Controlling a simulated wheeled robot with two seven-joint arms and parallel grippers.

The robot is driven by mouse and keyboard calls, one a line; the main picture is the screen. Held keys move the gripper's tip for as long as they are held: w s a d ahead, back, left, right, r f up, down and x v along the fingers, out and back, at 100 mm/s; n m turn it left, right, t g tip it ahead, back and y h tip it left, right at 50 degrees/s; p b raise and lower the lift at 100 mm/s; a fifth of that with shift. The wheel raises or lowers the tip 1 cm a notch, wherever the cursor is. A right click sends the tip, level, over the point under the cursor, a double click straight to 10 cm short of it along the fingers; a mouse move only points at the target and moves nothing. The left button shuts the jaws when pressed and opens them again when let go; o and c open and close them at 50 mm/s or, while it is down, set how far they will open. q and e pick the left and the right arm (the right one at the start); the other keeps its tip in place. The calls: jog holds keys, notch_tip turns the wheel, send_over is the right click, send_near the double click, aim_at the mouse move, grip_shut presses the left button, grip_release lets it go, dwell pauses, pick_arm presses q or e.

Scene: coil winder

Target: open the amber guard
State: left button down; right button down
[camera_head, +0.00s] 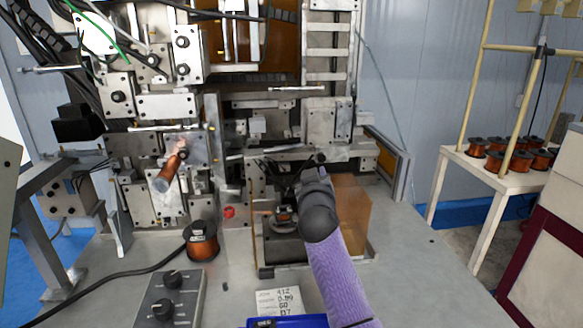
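The amber guard (353,205) is a see-through orange-brown panel at the front of the winder, right of centre. It stands upright on the bench plate. One arm with a purple sleeve comes in from the bottom, right of centre, and I take it as my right arm. Its dark gripper (319,172) is in front of the winder, at the left edge of the guard in the picture. The arm's wrist covers part of the guard. I cannot tell whether the gripper touches the guard, or whether its fingers are open. My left gripper is not in view.
A copper spool (201,240) and a grey control box (168,298) with knobs stand on the bench at left. A label card (278,302) and a blue tray (290,321) are at the front. Several spools (510,158) stand on a side table. The bench at right is clear.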

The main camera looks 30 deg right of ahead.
jog(key=shift+d, duration=0.1)
jog(key=shift+c, duration=1.4)
grip_release()
jog(key=p+v, duration=0.1)
jog(key=v, duration=0.9)
jog(key=shift+p, duration=0.3)
